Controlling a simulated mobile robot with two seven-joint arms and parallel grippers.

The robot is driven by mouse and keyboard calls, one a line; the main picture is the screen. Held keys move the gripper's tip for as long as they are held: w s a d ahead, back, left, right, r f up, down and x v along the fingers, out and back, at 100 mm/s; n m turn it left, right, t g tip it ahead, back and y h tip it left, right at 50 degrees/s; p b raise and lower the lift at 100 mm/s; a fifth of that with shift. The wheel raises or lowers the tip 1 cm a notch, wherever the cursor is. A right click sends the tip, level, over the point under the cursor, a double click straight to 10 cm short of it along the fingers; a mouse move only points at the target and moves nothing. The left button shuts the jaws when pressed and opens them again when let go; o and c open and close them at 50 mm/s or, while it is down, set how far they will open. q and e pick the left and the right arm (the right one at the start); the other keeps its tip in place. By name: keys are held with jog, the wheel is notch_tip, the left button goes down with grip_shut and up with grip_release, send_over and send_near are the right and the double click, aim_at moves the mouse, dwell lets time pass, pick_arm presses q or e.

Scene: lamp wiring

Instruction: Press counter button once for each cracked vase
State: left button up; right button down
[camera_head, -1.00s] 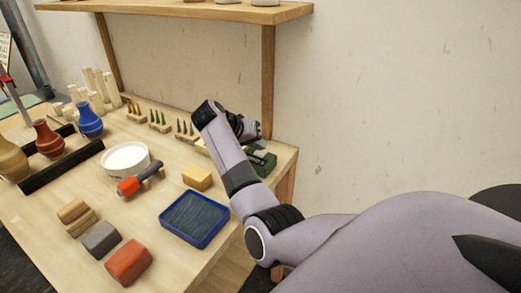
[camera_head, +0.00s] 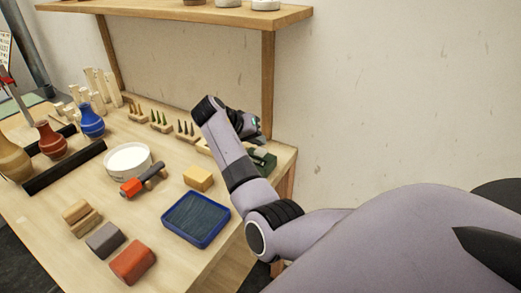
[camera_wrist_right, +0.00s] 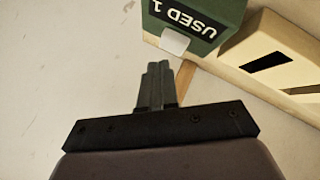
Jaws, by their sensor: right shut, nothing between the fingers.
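Three vases stand at the left of the bench in the head view: a tan one (camera_head: 12,160), a red-brown one (camera_head: 51,141) and a blue one (camera_head: 91,122). Cracks cannot be made out at this size. A green counter box (camera_head: 264,160) sits at the bench's right end, partly behind my right arm. In the right wrist view the green box (camera_wrist_right: 212,12) shows a "USED 1" label and a pale button (camera_wrist_right: 175,40). My right gripper (camera_wrist_right: 157,72) is shut and empty, with its fingertips close to the button. Contact cannot be told. My left gripper is not in view.
A blue tray (camera_head: 169,225), a yellow block (camera_head: 198,177), a white bowl (camera_head: 113,165), a red-handled tool (camera_head: 131,187) and several clay-like blocks lie on the bench. Wooden holders with small pointed tools stand along the back. A shelf (camera_head: 170,8) runs above.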

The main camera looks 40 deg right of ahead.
aim_at(258, 151)
notch_tip(258, 151, up, 2)
jog(key=shift+r+p, duration=0.25)
jog(key=shift+p, duration=0.55)
jog(key=shift+r, duration=1.25)
dwell(1.0)
